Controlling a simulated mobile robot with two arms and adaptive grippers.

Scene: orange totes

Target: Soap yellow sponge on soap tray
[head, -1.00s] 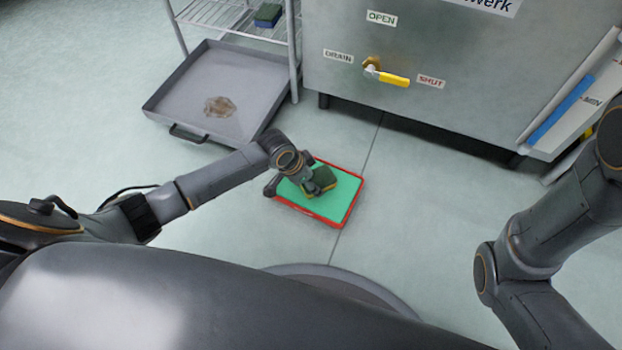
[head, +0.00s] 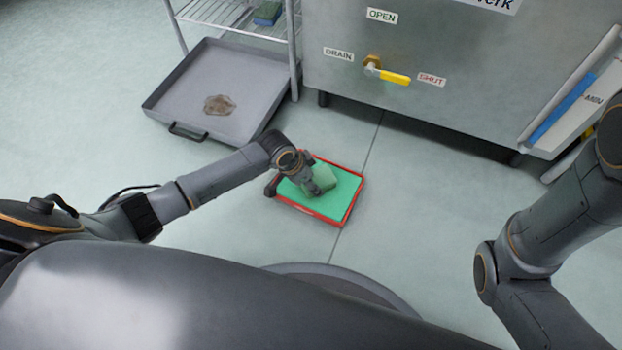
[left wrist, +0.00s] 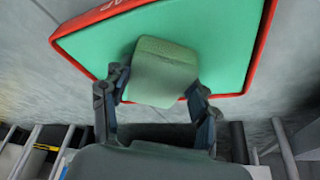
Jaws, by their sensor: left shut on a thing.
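The soap tray (head: 347,203) is a shallow red-rimmed tray with a flat green surface on the floor; its red rim also shows in the left wrist view (left wrist: 262,45). The sponge (head: 325,177) is a small block that looks pale green all over, over the middle of the tray. In the left wrist view the sponge (left wrist: 166,72) sits between my fingers; any yellow side is hidden. My left gripper (head: 312,187) is shut on the sponge, at the tray's surface; whether the sponge touches the green is hard to tell. My right gripper is out of the picture.
A grey pan (head: 185,80) with a brown stain lies on the floor at the back left. A wire rack (head: 235,18) holds a blue and green sponge (head: 267,12). A steel cabinet with a yellow-handled valve (head: 390,76) stands behind. Floor right of the tray is clear.

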